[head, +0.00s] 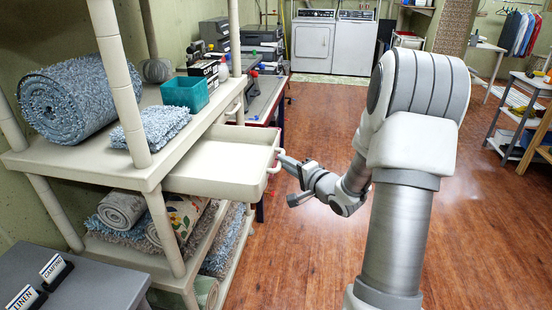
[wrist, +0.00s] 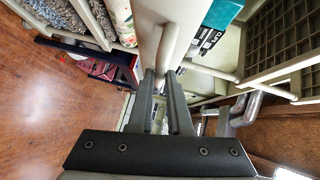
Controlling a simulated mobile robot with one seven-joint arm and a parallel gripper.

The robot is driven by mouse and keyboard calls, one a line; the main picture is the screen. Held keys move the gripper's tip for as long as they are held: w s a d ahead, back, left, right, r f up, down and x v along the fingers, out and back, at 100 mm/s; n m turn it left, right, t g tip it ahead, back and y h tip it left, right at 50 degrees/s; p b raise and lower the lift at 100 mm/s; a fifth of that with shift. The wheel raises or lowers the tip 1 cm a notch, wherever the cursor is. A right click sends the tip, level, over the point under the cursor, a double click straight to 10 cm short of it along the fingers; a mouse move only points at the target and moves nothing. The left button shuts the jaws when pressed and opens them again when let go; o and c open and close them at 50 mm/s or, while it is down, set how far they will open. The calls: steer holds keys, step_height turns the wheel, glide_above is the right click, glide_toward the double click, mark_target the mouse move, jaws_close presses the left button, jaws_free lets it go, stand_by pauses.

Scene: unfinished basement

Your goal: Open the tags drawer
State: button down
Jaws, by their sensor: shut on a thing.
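A cream drawer (head: 218,166) juts out from the shelf unit, open, and the visible part of its inside looks empty. I see no label on it. Its bar handle (head: 274,168) is on the drawer's right-hand front. My gripper (head: 281,158) is at this handle, reaching in from the right. In the wrist view my two fingers (wrist: 161,76) are closed around the pale handle (wrist: 169,45). The fingers hide part of the handle.
The cream shelf unit (head: 92,160) holds a rolled blue rug (head: 75,104), a folded rug (head: 150,127) and a teal bin (head: 184,93). A grey cabinet (head: 85,283) with "LINEN" and "CAMPING" signs stands at lower left.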

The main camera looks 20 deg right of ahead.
steer(key=c, duration=1.1)
jaws_free()
steer(key=s+p, duration=0.1)
steer(key=s, duration=0.4)
steer(key=s+d+r+p, duration=0.1)
steer(key=s, duration=0.5)
steer(key=s+d+r+p, duration=0.1)
steer(key=s, duration=0.5)
steer(key=shift+d+r, duration=0.25)
